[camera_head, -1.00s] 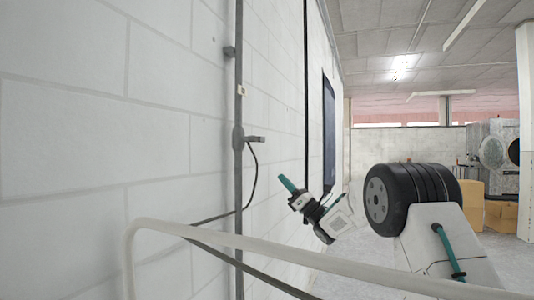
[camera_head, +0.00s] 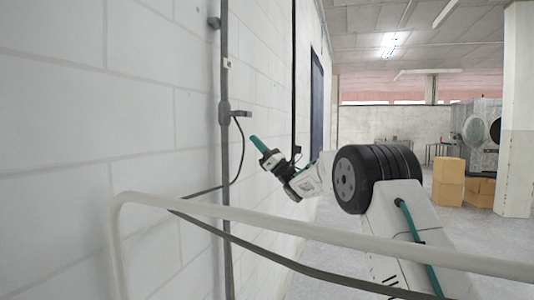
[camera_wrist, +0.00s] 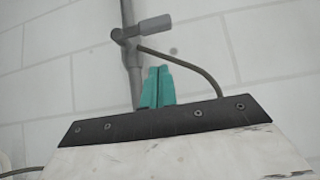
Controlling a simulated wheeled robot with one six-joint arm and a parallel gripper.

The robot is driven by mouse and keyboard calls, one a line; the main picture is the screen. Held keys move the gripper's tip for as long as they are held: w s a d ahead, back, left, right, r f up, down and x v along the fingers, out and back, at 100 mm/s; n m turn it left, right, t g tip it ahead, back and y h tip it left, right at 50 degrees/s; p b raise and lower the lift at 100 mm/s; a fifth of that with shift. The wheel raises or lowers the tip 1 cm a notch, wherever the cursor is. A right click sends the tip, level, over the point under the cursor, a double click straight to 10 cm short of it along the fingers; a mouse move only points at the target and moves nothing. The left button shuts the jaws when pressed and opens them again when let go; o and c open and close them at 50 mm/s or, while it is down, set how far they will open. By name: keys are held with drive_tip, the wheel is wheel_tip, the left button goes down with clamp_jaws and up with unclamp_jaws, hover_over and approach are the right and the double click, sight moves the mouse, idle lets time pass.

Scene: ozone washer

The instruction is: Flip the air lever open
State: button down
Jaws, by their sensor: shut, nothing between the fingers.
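The air lever (camera_head: 241,113) is a short grey handle sticking out to the right from a valve on a vertical grey pipe (camera_head: 226,170) on the white block wall. In the wrist view the lever (camera_wrist: 154,26) is near the top, pointing right and slightly up, above my fingertips. My gripper (camera_head: 255,141) has teal fingers, pressed together and empty. Its fingers (camera_wrist: 158,70) point up toward the valve in the wrist view. In the head view the tips are just below and right of the lever, with a small gap in the picture; the depth between them is unclear.
A dark hose (camera_head: 240,160) hangs from the valve and curves close to my fingers. A pale rail (camera_head: 300,232) crosses the foreground. A dark cable hangs along the wall. Cardboard boxes (camera_head: 448,180) and a white pillar (camera_head: 517,120) stand far right.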

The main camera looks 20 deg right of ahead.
sight(244, 114)
drive_tip(key=r, duration=0.3)
drive_tip(key=a+r, duration=0.1)
drive_tip(key=r, duration=0.1)
drive_tip(key=shift+w+a+r, duration=0.1)
drive_tip(key=shift+w+r, duration=0.15)
drive_tip(key=shift+w, duration=0.15)
drive_tip(key=shift+w+r+n+g+y, duration=0.1)
drive_tip(key=shift+n+g+y, duration=0.3)
drive_tip(key=shift+n+g, duration=0.15)
